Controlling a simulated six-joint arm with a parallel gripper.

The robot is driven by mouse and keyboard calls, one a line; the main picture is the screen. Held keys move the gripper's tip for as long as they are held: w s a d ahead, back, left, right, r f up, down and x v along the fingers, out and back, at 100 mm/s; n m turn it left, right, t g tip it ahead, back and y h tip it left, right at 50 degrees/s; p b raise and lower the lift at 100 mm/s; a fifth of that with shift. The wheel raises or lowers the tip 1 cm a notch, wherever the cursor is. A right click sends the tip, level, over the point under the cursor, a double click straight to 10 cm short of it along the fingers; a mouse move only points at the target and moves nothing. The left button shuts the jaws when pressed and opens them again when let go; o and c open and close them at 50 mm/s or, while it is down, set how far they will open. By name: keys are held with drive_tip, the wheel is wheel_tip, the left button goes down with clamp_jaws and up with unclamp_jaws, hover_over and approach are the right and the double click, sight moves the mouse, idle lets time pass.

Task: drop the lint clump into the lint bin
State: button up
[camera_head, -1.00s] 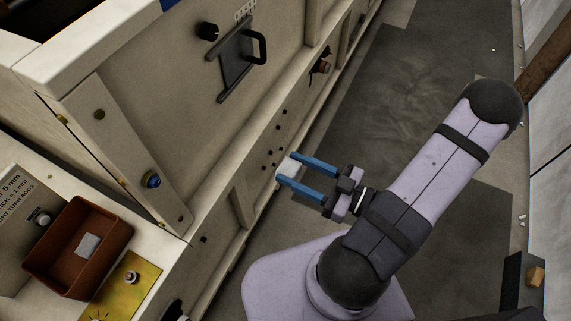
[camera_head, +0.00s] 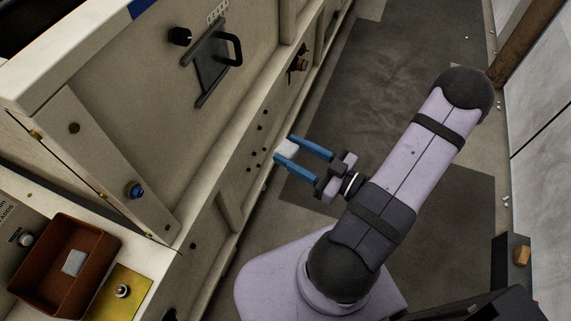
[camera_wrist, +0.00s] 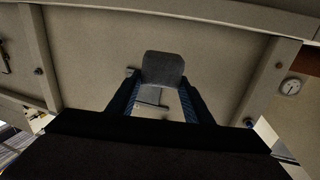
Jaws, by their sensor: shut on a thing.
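My gripper (camera_head: 285,148) has blue fingers and is shut on the lint clump (camera_head: 289,149), a small pale grey-white lump at the fingertips. In the wrist view the lint clump (camera_wrist: 163,68) shows as a grey block between the fingertips, in front of the beige machine panel. The gripper points left, beside the machine's lower side. A reddish-brown open bin (camera_head: 66,262) at the lower left looks like the lint bin. A pale flat patch lies inside it; I cannot tell whether it is lint or a label. The gripper is well to the right of the bin.
The beige machine (camera_head: 135,110) fills the left, with a black-handled hatch (camera_head: 214,62) and a blue knob (camera_head: 135,190). A yellow plate (camera_head: 118,294) with a button sits right of the bin. Dark floor (camera_head: 400,95) is clear. A round gauge (camera_wrist: 291,86) is at right in the wrist view.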

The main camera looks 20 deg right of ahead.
sight(283, 141)
drive_tip(key=w, duration=0.3)
drive_tip(key=w+a+f, duration=0.1)
drive_tip(key=w, duration=0.1)
drive_tip(key=shift+w, duration=0.1)
drive_tip(key=s+a+r+n+g+y+p, duration=0.2)
drive_tip(key=s+a+r+n+g+y, duration=0.15)
drive_tip(key=a+n+g, duration=0.35)
drive_tip(key=s+a+r+n+g+y+p, duration=0.2)
drive_tip(key=a+g+y, duration=0.25)
drive_tip(key=a, duration=0.45)
drive_tip(key=s+a+f+n+g+b, duration=0.1)
drive_tip(key=s+a+n+g+b, duration=0.15)
drive_tip(key=s+a, duration=0.65)
drive_tip(key=s+a+n+g+b, duration=0.1)
drive_tip(key=s+a+g, duration=0.35)
drive_tip(key=a, duration=0.95)
drive_tip(key=s+a+f+n+g+b, duration=0.1)
drive_tip(key=s+a+n+b, duration=0.1)
drive_tip(key=s+a, duration=0.8)
drive_tip(key=w+a+r+m+t+p, duration=0.3)
drive_tip(key=w+a+m+t, duration=0.2)
drive_tip(key=w+a+t, duration=0.3)
drive_tip(key=w+d+r+m+t+h+p, duration=0.1)
drive_tip(key=w+d+m+t+h+p, duration=0.1)
drive_tip(key=w+m+t+h, duration=0.3)
drive_tip(key=w+m+t, duration=0.2)
drive_tip(key=w+t, duration=0.2)
drive_tip(key=w, duration=0.2)
drive_tip(key=shift+r+p, duration=0.35)
drive_tip(key=shift+p, duration=0.05)
